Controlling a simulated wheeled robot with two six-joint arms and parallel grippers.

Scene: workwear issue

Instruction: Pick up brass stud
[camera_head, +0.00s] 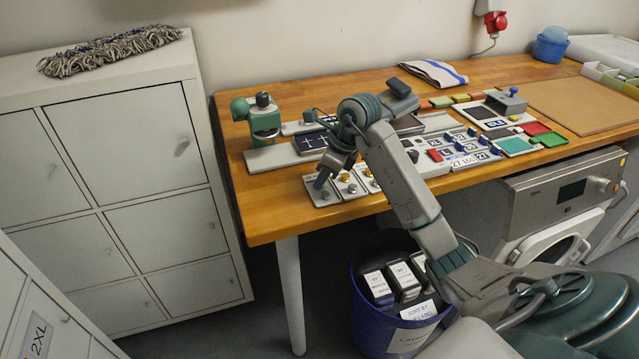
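Several small brass studs (346,177) sit in a pale sorting tray (312,191) near the table's front left edge. Grey studs (325,196) lie in the tray's leftmost section. My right gripper (325,179) points down over the left part of this tray, close to the grey studs and just left of the brass ones. Its fingers are small and partly overlapping here, so I cannot tell whether they are open or shut. No held stud is visible. My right arm crosses the tray's right side and hides part of it. My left gripper is not in view.
A green press (263,118) stands behind the tray on the wooden table (232,158). Label tiles and coloured pads (515,146) fill the middle. A blue bin (364,318) stands below the front edge. Grey lockers (125,140) stand at left.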

